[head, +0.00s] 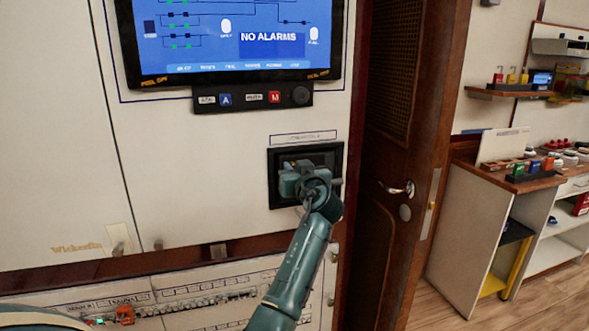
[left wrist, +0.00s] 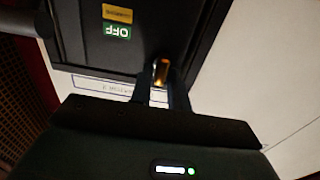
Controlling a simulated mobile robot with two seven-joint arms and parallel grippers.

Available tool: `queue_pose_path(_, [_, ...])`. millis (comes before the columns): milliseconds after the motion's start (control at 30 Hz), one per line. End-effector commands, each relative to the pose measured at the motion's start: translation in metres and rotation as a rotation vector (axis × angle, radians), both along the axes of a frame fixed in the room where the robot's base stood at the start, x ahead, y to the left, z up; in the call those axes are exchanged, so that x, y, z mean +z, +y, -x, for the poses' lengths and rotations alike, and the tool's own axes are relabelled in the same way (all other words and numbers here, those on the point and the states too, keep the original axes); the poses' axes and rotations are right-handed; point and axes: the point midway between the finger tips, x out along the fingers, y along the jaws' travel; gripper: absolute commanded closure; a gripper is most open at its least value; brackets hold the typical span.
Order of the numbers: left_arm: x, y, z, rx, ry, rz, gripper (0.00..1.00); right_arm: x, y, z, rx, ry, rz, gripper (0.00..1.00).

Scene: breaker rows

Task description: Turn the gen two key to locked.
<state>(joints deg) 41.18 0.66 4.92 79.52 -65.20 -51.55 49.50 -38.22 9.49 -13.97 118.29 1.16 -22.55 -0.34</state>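A black-framed recessed panel (head: 338,160) is set in the white wall below the screen, with a small label above it that I cannot read. My left gripper (head: 297,180) is at this panel and covers most of its inside in the head view. In the left wrist view, a brass-coloured key (left wrist: 160,71) sits between the two fingertips of my left gripper (left wrist: 160,90). The fingers are close together, one on each side of the key, and appear shut on it. A green OFF label (left wrist: 117,31) shows upside down, beside a yellow label (left wrist: 117,14). My right gripper is not in view.
A screen (head: 240,40) reading NO ALARMS hangs above, with a button strip (head: 252,97) under it. A breaker row (head: 200,300) lies low in front. A brown door (head: 385,200) with a handle stands right of the panel; shelves and a counter (head: 465,215) lie beyond.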

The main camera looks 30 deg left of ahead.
Motion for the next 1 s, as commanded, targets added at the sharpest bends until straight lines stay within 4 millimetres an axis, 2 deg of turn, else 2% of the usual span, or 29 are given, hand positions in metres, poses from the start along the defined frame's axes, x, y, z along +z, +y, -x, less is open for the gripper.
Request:
queue_pose_path(33, [-0.0001,-0.0002,0.0001,0.0,0.0,0.0,0.87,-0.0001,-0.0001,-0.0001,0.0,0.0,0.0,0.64])
queue_pose_path(200, [-0.0002,-0.0003,0.0001,0.0,0.0,0.0,1.0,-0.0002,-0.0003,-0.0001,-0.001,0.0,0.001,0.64])
queue_pose_path(667, [-0.0004,-0.0007,-0.0002,0.0,0.036,-0.03,1.0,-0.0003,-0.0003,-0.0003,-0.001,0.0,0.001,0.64])
queue_pose_path(1000, [-0.0003,-0.0017,-0.0016,0.001,0.215,-0.182,1.0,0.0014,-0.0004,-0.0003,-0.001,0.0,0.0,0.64])
